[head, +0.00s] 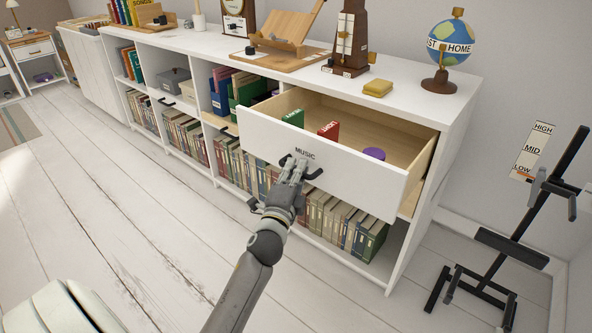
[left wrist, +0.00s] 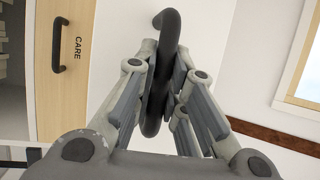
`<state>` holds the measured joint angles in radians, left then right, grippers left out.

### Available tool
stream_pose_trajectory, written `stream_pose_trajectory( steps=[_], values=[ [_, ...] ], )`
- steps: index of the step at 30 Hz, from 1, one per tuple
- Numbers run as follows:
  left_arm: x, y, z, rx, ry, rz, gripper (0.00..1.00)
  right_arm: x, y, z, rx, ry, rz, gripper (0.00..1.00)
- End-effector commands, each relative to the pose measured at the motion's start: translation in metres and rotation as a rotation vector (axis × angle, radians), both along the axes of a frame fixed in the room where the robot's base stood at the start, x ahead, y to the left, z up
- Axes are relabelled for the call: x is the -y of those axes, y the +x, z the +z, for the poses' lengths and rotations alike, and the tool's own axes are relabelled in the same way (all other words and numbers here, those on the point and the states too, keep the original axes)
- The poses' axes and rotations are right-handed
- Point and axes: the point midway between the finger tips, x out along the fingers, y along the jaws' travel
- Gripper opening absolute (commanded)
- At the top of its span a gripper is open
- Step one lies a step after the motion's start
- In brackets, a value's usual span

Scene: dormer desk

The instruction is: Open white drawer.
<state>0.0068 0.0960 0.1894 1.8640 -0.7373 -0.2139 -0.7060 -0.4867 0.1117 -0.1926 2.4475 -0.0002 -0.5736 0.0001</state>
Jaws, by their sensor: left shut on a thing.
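The white drawer (head: 355,183), marked MUSIC, is pulled out of the long white cabinet, and its light wood inside shows in the head view. A green item (head: 293,117), a red item (head: 329,130) and a purple round item (head: 375,154) are in it. My left gripper (head: 296,166) is at the black handle (head: 313,175) on the drawer front. In the left wrist view the fingers (left wrist: 163,85) are closed around the dark handle (left wrist: 171,22). My right gripper is not in view.
Books (head: 345,225) fill the shelf below the drawer. A black stand (head: 510,235) is at the right. The floor (head: 120,225) at the left is clear.

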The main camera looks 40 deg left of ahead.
Motion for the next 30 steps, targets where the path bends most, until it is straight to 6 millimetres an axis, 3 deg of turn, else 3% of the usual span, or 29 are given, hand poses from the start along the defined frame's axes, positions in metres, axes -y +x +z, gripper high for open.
stream_pose_trajectory(
  steps=[1, 2, 4, 17, 30],
  values=[
    [0.000, 0.000, -0.001, -0.002, -0.001, 0.000, 0.00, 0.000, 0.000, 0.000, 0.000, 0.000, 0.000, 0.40],
    [0.000, 0.000, -0.001, -0.002, 0.000, -0.001, 0.13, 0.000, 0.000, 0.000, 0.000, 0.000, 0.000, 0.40],
    [0.000, 0.000, -0.001, -0.002, -0.001, 0.000, 0.22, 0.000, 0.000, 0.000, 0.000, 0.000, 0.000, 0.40],
    [0.003, -0.007, -0.003, -0.002, -0.001, -0.001, 0.22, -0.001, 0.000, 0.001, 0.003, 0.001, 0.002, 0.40],
    [0.028, -0.084, -0.017, -0.004, -0.005, 0.001, 0.22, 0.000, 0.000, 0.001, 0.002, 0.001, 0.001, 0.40]
  ],
)
